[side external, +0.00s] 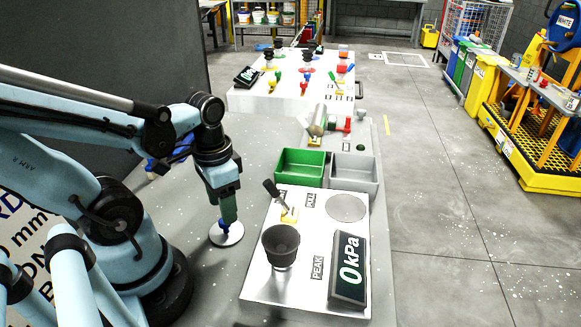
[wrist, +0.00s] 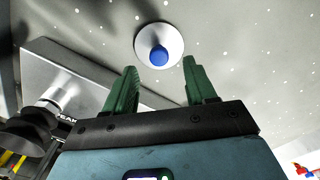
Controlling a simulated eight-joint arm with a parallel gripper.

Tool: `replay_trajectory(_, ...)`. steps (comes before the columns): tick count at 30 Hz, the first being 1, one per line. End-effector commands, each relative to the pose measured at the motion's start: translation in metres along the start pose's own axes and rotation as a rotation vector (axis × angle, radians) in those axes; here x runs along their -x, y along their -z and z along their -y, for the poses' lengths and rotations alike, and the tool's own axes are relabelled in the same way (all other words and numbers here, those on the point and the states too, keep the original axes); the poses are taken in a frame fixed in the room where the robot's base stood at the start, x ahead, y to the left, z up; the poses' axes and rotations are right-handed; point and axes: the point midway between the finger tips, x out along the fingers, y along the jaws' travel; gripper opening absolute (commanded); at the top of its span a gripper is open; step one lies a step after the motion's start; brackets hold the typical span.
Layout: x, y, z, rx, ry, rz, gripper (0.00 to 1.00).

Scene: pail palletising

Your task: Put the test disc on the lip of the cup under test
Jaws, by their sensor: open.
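The test disc (side external: 234,237) is a pale flat disc with a blue knob. It lies on the grey bench left of the white test board. The disc also shows in the wrist view (wrist: 158,33), ahead of and between my fingertips. My gripper (side external: 228,212) points down over the disc, its green fingers partly overlapping the knob in the side view. In the wrist view my gripper (wrist: 160,78) is open, with nothing between its fingers. The cup under test (side external: 281,243) is a dark, wide-mouthed cup on a silver mount, upright on the board; its lip looks bare.
Green (side external: 300,168) and grey (side external: 354,171) bins stand behind. The bench around the disc looks clear.

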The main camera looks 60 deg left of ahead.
Motion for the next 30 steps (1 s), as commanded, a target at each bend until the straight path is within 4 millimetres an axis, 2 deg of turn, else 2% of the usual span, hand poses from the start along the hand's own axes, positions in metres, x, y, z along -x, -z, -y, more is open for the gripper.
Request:
replay_trajectory(21,-0.044,-0.002,0.0,0.0,0.002,0.0,0.56)
replay_trajectory(30,-0.051,-0.002,-0.001,0.0,0.002,-0.001,0.56)
